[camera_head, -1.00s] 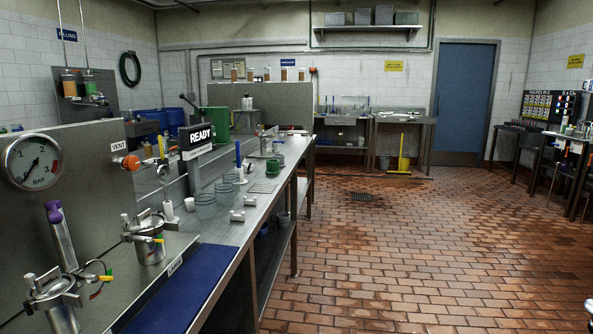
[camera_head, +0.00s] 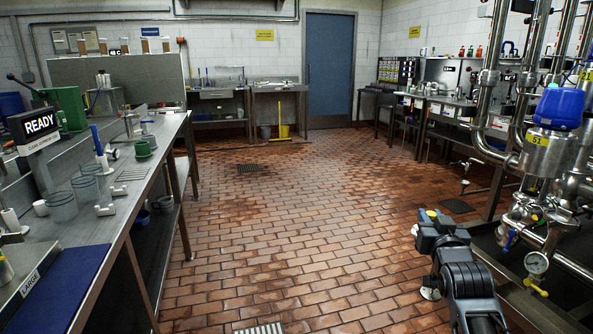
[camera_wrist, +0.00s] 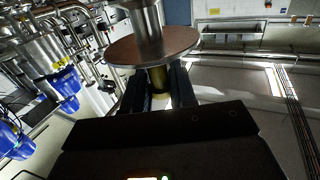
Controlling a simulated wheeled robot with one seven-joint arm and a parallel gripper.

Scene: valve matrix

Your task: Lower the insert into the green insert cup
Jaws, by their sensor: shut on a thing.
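In the wrist view my gripper (camera_wrist: 157,78) is shut on the insert (camera_wrist: 150,50). The insert shows a wide, shiny round disc, a metal cylinder beyond it, and a brassy stem between my fingers. Its far end is cut off by the top of the picture. In the head view my dark arm is at the lower right, and I cannot clearly make out the insert there. The green insert cup (camera_head: 143,149) stands on the steel bench at the left, far from my arm. Its inside is too small to see.
The steel bench (camera_head: 120,190) also carries clear beakers (camera_head: 62,205), white blocks (camera_head: 104,210), a green press (camera_head: 68,108) and a READY display (camera_head: 40,124). Pipework with a blue-topped valve (camera_head: 558,108) stands close at the right. The tiled floor (camera_head: 270,220) between is clear.

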